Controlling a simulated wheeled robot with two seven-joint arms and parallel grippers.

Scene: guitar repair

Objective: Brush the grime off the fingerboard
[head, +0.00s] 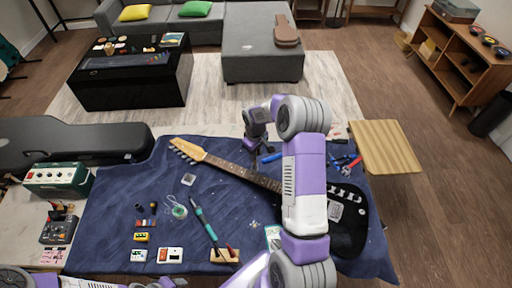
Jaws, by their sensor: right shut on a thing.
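The electric guitar lies on the blue cloth, its light headstock (188,150) at upper left and its black body (352,235) at lower right. The fingerboard (232,168) runs between them; its body end is hidden behind my right arm. My right gripper (258,149) is over the cloth just beyond the fingerboard's middle, pointing down. It is shut on a small dark thing, mostly hidden and too small to identify; I cannot tell whether it touches the strings. My left arm shows along the bottom left edge; its gripper (168,283) is barely in the picture.
A blue-handled tool (271,158) lies right of the right gripper, with pliers (349,165) farther right. A soldering iron (205,224), solder spool (179,211) and small boxes (170,254) lie in front. A guitar case (70,146) and green amplifier (57,179) stand left.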

